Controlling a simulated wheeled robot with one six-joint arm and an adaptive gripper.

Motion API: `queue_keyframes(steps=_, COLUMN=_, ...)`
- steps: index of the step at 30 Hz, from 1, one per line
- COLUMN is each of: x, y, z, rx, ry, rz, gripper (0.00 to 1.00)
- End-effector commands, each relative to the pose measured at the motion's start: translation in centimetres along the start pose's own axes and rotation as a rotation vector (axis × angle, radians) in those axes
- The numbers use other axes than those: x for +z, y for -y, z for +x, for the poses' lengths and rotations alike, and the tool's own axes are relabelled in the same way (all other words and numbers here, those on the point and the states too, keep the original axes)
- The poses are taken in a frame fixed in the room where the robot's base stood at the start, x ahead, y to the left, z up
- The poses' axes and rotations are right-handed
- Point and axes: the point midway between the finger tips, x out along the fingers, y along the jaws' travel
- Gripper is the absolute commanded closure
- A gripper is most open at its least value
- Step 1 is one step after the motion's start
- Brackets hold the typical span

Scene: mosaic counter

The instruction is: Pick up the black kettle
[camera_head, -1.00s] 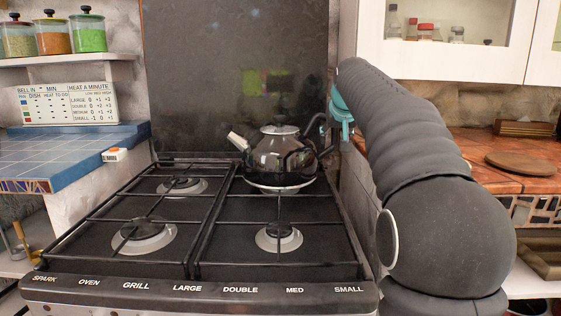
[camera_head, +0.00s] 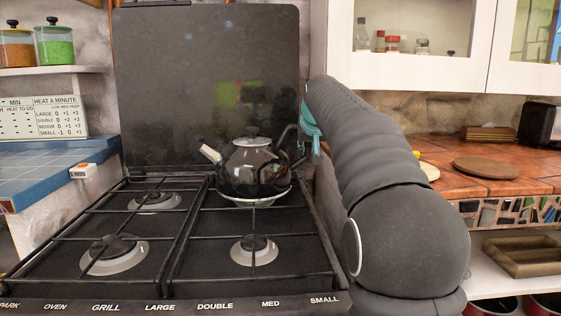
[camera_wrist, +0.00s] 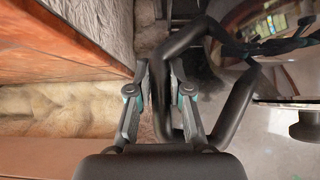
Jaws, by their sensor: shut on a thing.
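The shiny black kettle (camera_head: 252,172) has a pale spout pointing left and a dark handle on its right. It stands upright over the back right burner of the hob; I cannot tell whether its base is clear of the grate. My gripper (camera_head: 303,140) is at the handle side, partly hidden by my arm. In the wrist view, the fingers of my gripper (camera_wrist: 160,78) are on either side of the black handle loop (camera_wrist: 241,92) and shut on it. The glossy kettle body (camera_wrist: 275,75) fills the right of that view.
The black hob (camera_head: 120,215) has several burners under metal grates. A dark panel (camera_head: 200,70) rises behind it. A blue tiled counter (camera_head: 35,175) lies left.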

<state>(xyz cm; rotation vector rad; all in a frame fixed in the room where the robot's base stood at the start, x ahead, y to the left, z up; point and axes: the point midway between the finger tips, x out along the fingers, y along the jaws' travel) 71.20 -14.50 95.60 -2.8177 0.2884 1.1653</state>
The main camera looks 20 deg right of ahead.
Motion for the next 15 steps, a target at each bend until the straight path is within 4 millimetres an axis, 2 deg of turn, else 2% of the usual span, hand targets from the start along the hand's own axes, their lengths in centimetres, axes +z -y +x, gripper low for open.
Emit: queue_keyframes(steps=15, x=-2.9, y=0.1, z=-2.8, rx=-0.001, ry=-0.007, rz=0.002, gripper=1.00)
